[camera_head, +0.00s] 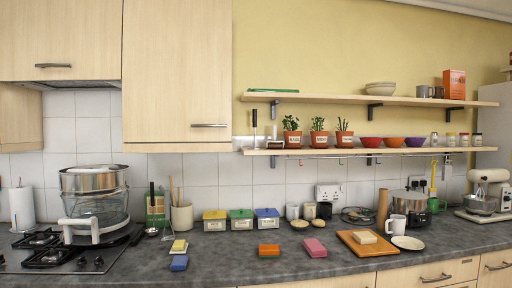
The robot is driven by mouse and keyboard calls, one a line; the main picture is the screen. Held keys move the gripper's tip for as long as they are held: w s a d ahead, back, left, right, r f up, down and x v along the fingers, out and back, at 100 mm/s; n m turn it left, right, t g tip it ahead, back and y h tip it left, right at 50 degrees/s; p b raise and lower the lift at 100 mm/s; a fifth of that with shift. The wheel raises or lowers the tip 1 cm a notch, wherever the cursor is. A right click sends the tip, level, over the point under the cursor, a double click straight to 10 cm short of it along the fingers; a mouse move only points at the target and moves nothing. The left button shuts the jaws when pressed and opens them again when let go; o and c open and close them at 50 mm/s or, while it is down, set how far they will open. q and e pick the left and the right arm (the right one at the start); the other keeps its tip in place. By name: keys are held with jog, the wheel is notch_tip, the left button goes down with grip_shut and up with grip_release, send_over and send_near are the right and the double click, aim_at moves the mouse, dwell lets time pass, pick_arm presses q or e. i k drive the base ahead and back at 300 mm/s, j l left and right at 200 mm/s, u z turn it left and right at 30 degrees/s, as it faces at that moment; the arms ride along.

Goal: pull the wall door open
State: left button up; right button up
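A tall pale wood wall cabinet door (178,72) hangs left of the shelves and is shut. Its horizontal metal handle (209,125) sits near the lower right corner. A second wall door (58,36) on the far left is also shut, with a handle (53,65) near its lower edge. Which of the two doors the task names, I cannot tell. Neither of my grippers shows in the view.
Two shelves (375,101) with plants and bowls start just right of the door. The space directly before the door looks clear.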

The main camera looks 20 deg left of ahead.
aim_at(177, 54)
jog(key=i+l, duration=0.1)
jog(key=i, duration=1.05)
jog(key=l+z, duration=0.05)
